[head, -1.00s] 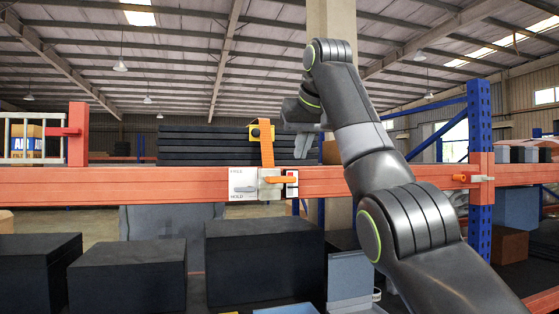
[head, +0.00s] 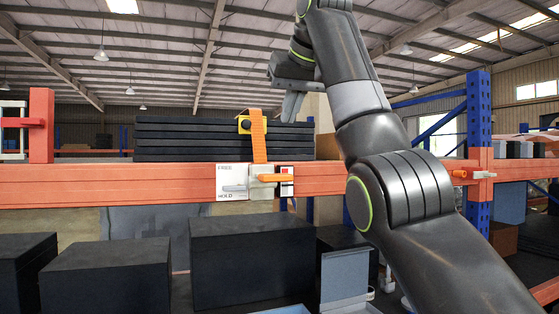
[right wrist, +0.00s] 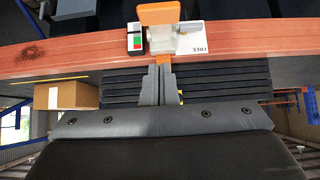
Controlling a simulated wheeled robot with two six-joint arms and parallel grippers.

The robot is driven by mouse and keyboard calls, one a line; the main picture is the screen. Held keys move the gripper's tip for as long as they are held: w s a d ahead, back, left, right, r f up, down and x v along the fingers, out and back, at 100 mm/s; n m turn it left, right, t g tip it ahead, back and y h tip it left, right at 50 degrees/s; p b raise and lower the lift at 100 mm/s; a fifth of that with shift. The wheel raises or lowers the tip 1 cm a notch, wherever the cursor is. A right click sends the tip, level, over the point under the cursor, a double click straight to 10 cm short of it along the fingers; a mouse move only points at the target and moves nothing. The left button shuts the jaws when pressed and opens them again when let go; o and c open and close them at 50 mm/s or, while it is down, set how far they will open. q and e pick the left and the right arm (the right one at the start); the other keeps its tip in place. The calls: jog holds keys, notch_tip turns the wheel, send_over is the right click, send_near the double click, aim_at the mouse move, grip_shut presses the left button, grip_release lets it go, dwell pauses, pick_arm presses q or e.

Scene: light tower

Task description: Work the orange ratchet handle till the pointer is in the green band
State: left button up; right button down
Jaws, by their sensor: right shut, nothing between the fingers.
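The orange ratchet handle (head: 272,178) sticks out to the right from the pale ratchet body on the orange beam. In the right wrist view the handle (right wrist: 159,14) shows end-on at the top. The gauge (head: 287,178) beside it has red and white parts; the right wrist view shows red and green on the gauge (right wrist: 136,38), but the pointer is too small to read. An orange strap (head: 258,135) runs up from the ratchet. My right gripper (head: 290,112) is shut and empty, above and apart from the handle. My left gripper is out of view.
A FREE/HOLD panel (head: 231,182) with a grey lever sits left of the ratchet. Black slabs (head: 190,140) are stacked behind the orange beam (head: 110,185). Black boxes (head: 250,262) stand below it. A blue upright (head: 479,120) is on the right.

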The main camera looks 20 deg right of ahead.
aim_at(280, 175)
jog(key=p+x, duration=0.3)
jog(key=x, duration=0.5)
jog(key=shift+w+f, duration=0.1)
jog(key=shift+f, duration=0.85)
pick_arm(q)
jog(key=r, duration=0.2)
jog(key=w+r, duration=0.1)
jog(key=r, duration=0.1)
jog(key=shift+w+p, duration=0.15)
jog(key=shift+p, duration=0.2)
pick_arm(e)
notch_tip(280, 175, down, 2)
jog(key=shift+d+f, duration=0.1)
jog(key=shift+f, duration=0.05)
